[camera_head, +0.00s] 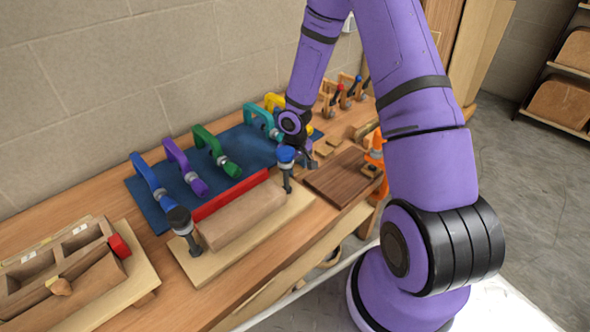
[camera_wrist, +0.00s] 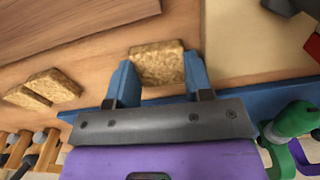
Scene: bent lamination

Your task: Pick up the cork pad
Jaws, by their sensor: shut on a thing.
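In the wrist view, a speckled tan cork pad (camera_wrist: 157,62) sits between the two blue fingers of my gripper (camera_wrist: 160,78). The fingers are shut on it from its left and right sides. I cannot tell whether the pad touches the bench or is just above it. In the head view, my gripper (camera_head: 309,161) is low over the bench, between the blue mat and the dark wood board; the held pad is hidden there. Two more cork pads, one (camera_wrist: 56,84) and another (camera_wrist: 27,97), lie to the left in the wrist view.
A dark wood board (camera_head: 343,178) lies right of my gripper. A blue mat (camera_head: 142,190) holds several coloured clamps on the left. A black clamp post with a blue knob (camera_head: 286,158) stands close by on the pale board with the bent form (camera_head: 241,213). Small wooden clamps stand behind.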

